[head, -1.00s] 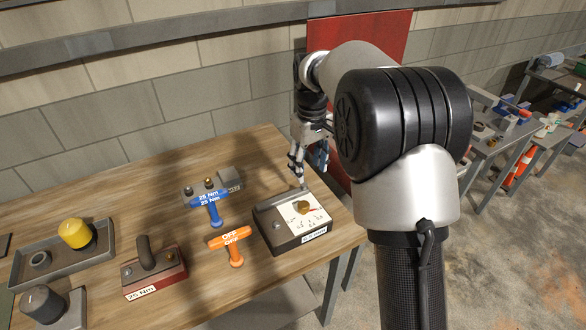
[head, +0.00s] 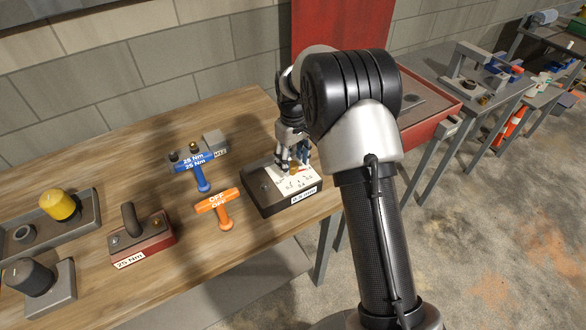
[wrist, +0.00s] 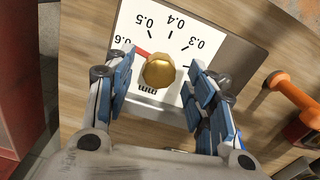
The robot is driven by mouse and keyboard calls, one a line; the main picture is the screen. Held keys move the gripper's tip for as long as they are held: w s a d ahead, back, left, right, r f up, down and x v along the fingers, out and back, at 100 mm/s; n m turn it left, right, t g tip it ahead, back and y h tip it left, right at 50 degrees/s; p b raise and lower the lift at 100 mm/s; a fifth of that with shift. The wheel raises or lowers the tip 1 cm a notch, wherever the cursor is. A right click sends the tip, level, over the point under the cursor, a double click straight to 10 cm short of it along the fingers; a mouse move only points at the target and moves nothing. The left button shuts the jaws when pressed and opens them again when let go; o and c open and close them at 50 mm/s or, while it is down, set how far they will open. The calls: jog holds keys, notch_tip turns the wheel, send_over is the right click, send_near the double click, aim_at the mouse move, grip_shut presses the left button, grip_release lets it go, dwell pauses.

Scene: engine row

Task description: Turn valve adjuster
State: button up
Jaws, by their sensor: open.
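The valve adjuster is a brass hex knob (wrist: 158,71) on a white dial plate marked 0.3 to 0.6 and mm. A red pointer (wrist: 142,53) extends from the knob towards the 0.6 side. My gripper (wrist: 160,66) is open, with one finger on each side of the knob and visible gaps between. In the head view my gripper (head: 295,163) points down over the dial box (head: 270,205) near the bench's right end. There the fingers partly hide the knob and dial.
Left of the box lie an orange OFF T-handle (head: 222,215), a blue 25 Nm T-handle (head: 200,180) and a red-based block (head: 143,245) with a grey handle. A tray (head: 85,235) with a yellow knob (head: 59,204) is farther left. A red cart stands beyond the bench's right end.

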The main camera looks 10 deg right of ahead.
jog(key=shift+f, duration=1.45)
jog(key=c, duration=1.1)
jog(key=shift+o, duration=0.2)
jog(key=shift+m, duration=0.4)
jog(key=m+p, duration=0.1)
jog(key=m, duration=0.1)
jog(key=shift+r+m, duration=0.1)
jog(key=shift+m, duration=0.2)
jog(key=m, duration=0.4)
jog(key=shift+a+p, duration=0.1)
jog(key=shift+p, duration=0.25)
jog(key=shift+m, duration=0.3)
